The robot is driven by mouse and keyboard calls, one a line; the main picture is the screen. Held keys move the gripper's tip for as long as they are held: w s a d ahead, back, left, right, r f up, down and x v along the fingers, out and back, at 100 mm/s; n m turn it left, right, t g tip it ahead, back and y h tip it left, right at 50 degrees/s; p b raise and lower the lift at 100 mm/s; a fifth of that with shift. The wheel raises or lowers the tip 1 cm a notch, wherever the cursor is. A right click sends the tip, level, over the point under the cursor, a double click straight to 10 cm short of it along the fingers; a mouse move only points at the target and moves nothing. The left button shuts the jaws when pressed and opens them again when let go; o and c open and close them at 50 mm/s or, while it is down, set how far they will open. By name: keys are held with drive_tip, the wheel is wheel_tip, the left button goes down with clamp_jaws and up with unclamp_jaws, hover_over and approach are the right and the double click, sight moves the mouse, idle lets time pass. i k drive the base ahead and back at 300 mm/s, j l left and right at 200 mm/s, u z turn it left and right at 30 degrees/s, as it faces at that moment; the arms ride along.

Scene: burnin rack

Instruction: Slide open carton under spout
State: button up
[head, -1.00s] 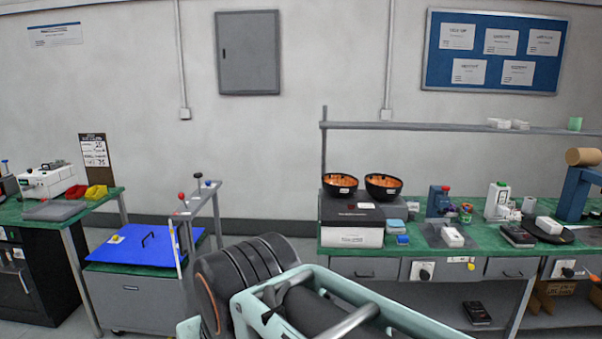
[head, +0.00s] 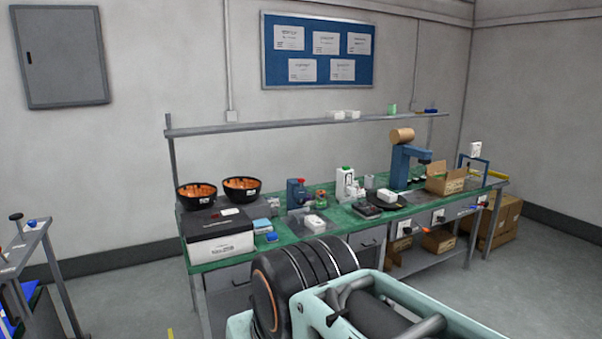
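An open cardboard carton (head: 452,186) with raised flaps stands at the right end of the green bench. Left of it and slightly behind is a blue machine (head: 399,168) with a brown roll on top. The carton looks to the right of this head, and the exact gap cannot be judged. Only links of my arm show at the bottom centre. My gripper is not in view.
A shelf rail (head: 290,127) runs above. Cartons (head: 500,218) stand on the floor at right. The right-hand floor is open.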

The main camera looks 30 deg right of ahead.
sight(436, 183)
drive_tip(key=z, duration=1.85)
drive_tip(key=i+l+z, duration=0.3)
drive_tip(key=i, duration=0.4)
drive_tip(key=i+z, duration=0.3)
drive_tip(key=i, duration=1.15)
drive_tip(key=i+z, duration=0.15)
drive_tip(key=i, duration=0.65)
drive_tip(key=i+j, duration=0.15)
drive_tip(key=i, duration=0.6)
drive_tip(key=i+u, duration=0.2)
drive_tip(key=i, duration=0.35)
drive_tip(key=i+l+u, duration=0.15)
drive_tip(key=i, duration=0.45)
drive_tip(key=i+u, duration=0.35)
drive_tip(key=i, duration=0.15)
drive_tip(key=i+u, duration=0.3)
drive_tip(key=i, duration=0.25)
